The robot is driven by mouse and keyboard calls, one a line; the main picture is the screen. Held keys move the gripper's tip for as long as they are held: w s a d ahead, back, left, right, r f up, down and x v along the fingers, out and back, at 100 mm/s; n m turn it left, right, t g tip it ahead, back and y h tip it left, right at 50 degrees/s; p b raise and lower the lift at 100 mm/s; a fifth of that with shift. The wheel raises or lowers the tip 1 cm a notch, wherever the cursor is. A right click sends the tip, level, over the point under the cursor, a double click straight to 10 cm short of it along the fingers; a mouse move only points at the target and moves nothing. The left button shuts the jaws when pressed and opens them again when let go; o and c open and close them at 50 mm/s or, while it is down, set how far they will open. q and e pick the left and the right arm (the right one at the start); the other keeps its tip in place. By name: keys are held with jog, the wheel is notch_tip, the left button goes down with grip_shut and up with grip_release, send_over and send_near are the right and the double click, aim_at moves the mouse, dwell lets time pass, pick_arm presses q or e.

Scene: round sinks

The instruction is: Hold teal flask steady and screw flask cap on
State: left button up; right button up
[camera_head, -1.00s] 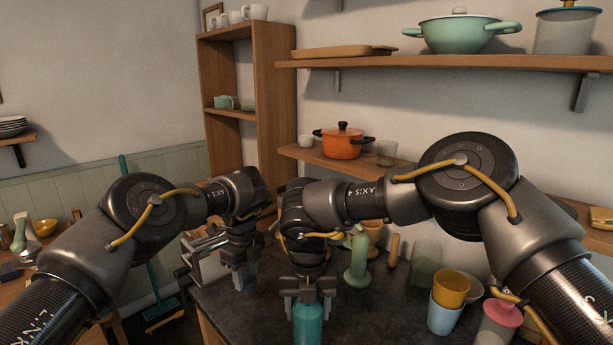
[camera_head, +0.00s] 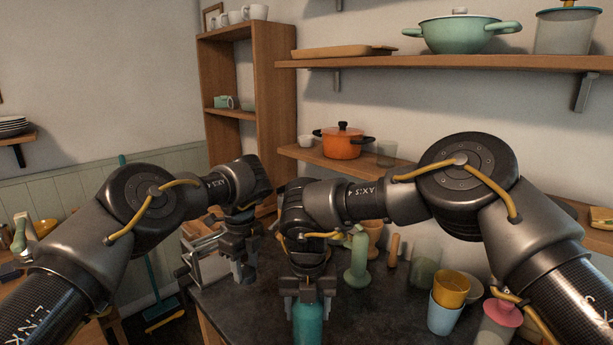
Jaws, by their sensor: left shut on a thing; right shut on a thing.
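The teal flask (camera_head: 308,327) is at the bottom middle of the head view, with its lower part cut off by the picture edge. My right gripper (camera_head: 307,301) points down and is shut on the flask's upper part, one finger on each side. My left gripper (camera_head: 243,274) hangs to the left of the flask and a little farther back, apart from it. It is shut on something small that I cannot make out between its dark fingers. I cannot pick out the flask cap.
A green bottle-like object (camera_head: 357,260) stands close behind the flask on the dark counter (camera_head: 378,315). A yellow cup (camera_head: 450,289), a blue cup (camera_head: 443,317) and a pink-topped jar (camera_head: 500,318) stand to the right. A grey metal rack (camera_head: 205,262) is left of my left gripper.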

pick_arm(q)
jog(key=shift+r, duration=1.95)
pick_arm(e)
jog(key=shift+f, duration=0.1)
jog(key=o, duration=1.2)
pick_arm(q)
jog(key=shift+f, duration=0.1)
jog(key=shift+f+b, duration=0.25)
jog(key=shift+b, duration=0.05)
pick_arm(e)
jog(key=shift+r, duration=4.55)
